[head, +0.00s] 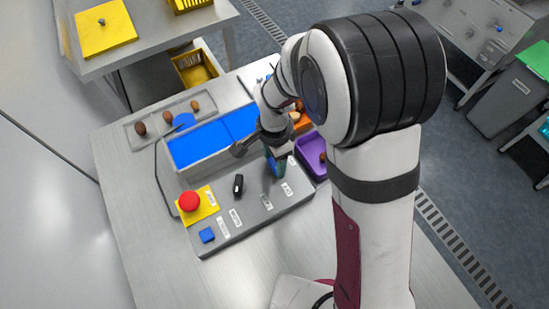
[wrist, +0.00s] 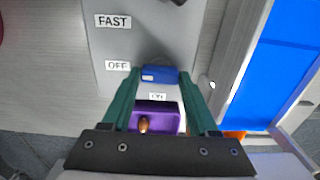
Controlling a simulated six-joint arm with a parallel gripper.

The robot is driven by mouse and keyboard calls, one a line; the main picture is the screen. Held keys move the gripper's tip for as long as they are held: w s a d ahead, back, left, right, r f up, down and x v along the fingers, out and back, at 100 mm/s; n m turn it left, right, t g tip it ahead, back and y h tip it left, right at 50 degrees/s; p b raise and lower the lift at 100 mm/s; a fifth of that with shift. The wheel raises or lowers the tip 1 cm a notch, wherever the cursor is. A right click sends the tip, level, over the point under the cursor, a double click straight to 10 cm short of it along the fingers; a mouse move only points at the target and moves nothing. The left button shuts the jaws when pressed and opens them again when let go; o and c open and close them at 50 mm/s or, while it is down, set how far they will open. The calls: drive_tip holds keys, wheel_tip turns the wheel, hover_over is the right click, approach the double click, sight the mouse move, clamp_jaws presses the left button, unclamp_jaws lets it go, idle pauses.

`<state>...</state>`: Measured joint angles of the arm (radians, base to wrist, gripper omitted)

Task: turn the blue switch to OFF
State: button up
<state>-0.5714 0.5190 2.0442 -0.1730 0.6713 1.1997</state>
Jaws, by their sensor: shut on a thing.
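The blue switch (wrist: 160,72) is a small bar-shaped knob on the grey control panel (wrist: 145,45). In the wrist view it lies between the tips of my gripper (wrist: 158,77), whose green fingers are shut on its two ends. A white mark shows at the knob's left end, on the side of the OFF label (wrist: 118,66). The ON label (wrist: 157,97) is below the knob. In the head view my gripper (head: 275,166) is down at the panel's far right part and largely hides the switch.
A blue-lined bin (head: 201,152) stands behind. A purple tray (head: 311,160) lies to the right. A tray with brown dates (head: 172,119) is at the back left.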

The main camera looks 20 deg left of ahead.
sight(275, 164)
drive_tip(key=o, duration=1.4)
drive_tip(key=shift+r, duration=0.1)
wheel_tip(275, 164, up, 16)
drive_tip(key=shift+f, duration=0.15)
drive_tip(key=s+d+n, duration=0.1)
drive_tip(key=s+d, duration=0.4)
drive_tip(key=s+d+n+y, duration=0.1)
drive_tip(key=s+d, duration=0.4)
drive_tip(key=s, duration=0.1)
drive_tip(key=s+d+n, duration=0.1)
drive_tip(key=s+d, duration=0.4)
drive_tip(key=s, duration=0.1)
drive_tip(key=shift+d+f+n+y, duration=0.15)
drive_tip(key=shift+d+n+y, duration=0.15)
drive_tip(key=shift+d+y, duration=0.1)
